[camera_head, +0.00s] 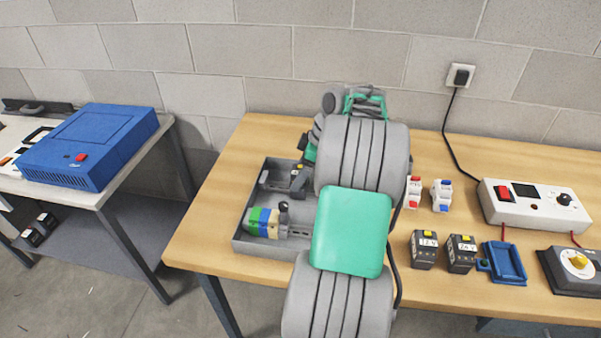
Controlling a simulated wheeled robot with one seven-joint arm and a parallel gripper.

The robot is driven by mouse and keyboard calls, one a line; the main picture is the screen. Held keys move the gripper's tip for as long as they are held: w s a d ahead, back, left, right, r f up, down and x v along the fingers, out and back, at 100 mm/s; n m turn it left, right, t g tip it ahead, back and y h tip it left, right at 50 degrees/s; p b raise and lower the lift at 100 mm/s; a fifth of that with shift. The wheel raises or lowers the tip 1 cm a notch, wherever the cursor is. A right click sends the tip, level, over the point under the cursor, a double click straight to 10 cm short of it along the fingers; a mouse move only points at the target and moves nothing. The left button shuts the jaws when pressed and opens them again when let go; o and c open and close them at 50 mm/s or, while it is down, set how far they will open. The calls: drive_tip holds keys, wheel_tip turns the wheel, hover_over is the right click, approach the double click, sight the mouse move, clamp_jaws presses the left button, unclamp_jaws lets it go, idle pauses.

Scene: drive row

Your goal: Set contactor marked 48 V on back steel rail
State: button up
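A grey tray (240,243) lies on the wooden bench, left of my arm. Its back part, where a rail would lie, is partly covered by my arm. A small dark block with a yellow top (299,168) is at the back right of the tray, close against my arm's end. Its marking cannot be read, and I cannot tell whether it is held or seated. My gripper is mostly hidden behind my arm links, and its fingers cannot be made out. Two black contactors with yellow tops stand right of my arm, marked 12 V (423,252) and 24 V (461,255).
Green, blue and yellow terminal blocks (264,222) sit in the tray's front. Two small white parts (441,196), a blue holder (505,262), a white supply box (535,208) and a dial box (577,268) crowd the right. A blue case (90,146) is on the left table.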

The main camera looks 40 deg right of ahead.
drive_tip(key=o, duration=1.9)
drive_tip(key=shift+c, duration=0.2)
drive_tip(key=p+v, duration=0.1)
drive_tip(key=v, duration=0.6)
drive_tip(key=shift+s+r, duration=0.2)
drive_tip(key=shift+r, duration=0.15)
drive_tip(key=shift+d, duration=0.15)
drive_tip(key=w+a+r+m+h, duration=0.15)
drive_tip(key=a+m, duration=0.25)
drive_tip(key=a, duration=2.1)
drive_tip(key=s+a+f+m+h, duration=0.1)
drive_tip(key=s+a+f+m, duration=0.2)
drive_tip(key=s+a, duration=0.5)
drive_tip(key=shift+s+a+f, duration=0.15)
drive_tip(key=shift+s+f, duration=0.5)
drive_tip(key=shift+s, duration=0.2)
